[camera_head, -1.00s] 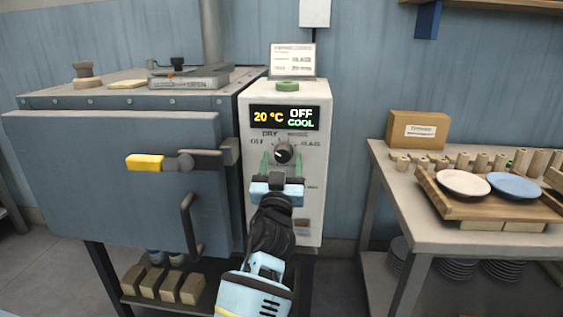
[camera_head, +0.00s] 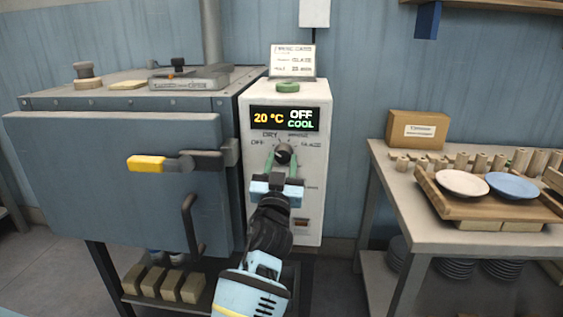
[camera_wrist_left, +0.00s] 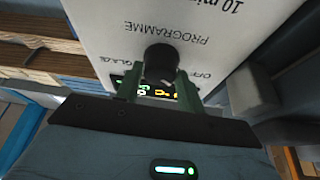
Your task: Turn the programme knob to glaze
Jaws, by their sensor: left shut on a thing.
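The black programme knob (camera_head: 283,155) is on the front of the white control box, below a display that reads 20 °C, OFF and COOL. Labels around the knob include OFF, DRY and GLAZE, with GLAZE at its right. My left gripper (camera_head: 283,160) is shut on the knob, one green finger on each side. The left wrist view shows the knob (camera_wrist_left: 161,64) between the green fingers (camera_wrist_left: 158,80), under the printed word PROGRAMME, which appears upside down. The exact pointer direction is hard to make out. My right gripper is not in view.
The white control box (camera_head: 312,215) stands right of the blue kiln door (camera_head: 80,190), which has a yellow-ended handle (camera_head: 146,163). A card (camera_head: 293,60) and a green ring (camera_head: 288,86) are on the box. At right, a table (camera_head: 387,165) holds a wooden tray with two plates.

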